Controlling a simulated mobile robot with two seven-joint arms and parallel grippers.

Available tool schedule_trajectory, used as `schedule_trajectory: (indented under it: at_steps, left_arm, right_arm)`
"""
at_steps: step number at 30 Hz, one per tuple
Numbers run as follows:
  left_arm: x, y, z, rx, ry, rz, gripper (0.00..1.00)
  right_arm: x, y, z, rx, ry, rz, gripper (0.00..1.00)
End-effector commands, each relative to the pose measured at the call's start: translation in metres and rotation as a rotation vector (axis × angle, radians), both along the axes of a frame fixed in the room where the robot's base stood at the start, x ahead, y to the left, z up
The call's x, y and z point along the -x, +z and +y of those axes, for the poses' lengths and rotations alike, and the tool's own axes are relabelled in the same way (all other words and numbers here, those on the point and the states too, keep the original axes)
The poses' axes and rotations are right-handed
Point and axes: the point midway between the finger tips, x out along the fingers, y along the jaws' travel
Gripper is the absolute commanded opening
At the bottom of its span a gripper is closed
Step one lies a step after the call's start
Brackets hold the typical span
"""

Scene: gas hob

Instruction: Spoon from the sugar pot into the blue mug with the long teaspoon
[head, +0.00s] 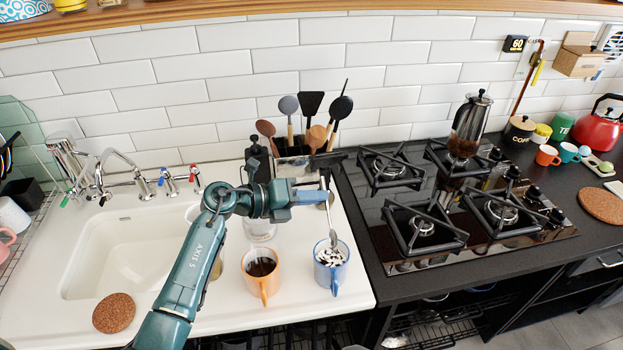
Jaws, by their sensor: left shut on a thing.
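My left gripper (325,186) is shut on the long teaspoon (332,215), which hangs steeply downward. The spoon's lower end is at the blue mug (330,274), over or in its opening; I cannot tell if it touches the contents. White pieces on something dark show inside the mug, which stands upright near the counter's front right corner. I cannot pick out the sugar pot for sure; a clear glass vessel (260,229) stands behind the orange mug, and my left arm hides part of the counter. My right gripper is not in view.
An orange mug (264,286) with dark contents stands just left of the blue mug. A utensil holder (292,168) is behind, against the tiles. The sink (125,250) is left, a cork mat (114,312) in front. The gas hob (440,215) is right.

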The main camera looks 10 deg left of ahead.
Motion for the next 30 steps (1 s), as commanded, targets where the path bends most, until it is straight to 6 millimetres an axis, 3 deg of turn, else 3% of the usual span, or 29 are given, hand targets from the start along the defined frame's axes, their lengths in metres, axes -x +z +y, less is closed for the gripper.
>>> schedule_trajectory:
  at_steps: [1,3,16,30]
  left_arm:
    - [0.001,0.016,-0.001,-0.054,0.024,0.011,0.00]
    - [0.001,0.008,-0.002,-0.114,0.055,0.031,0.00]
    - [0.003,0.027,-0.010,-0.432,0.240,0.157,0.00]
    - [0.003,0.030,-0.010,-0.498,0.281,0.189,0.00]
  right_arm:
    - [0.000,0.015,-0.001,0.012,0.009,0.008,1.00]
    - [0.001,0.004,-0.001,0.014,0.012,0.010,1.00]
    - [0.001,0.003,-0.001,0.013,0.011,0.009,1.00]
    - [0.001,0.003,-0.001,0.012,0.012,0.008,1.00]
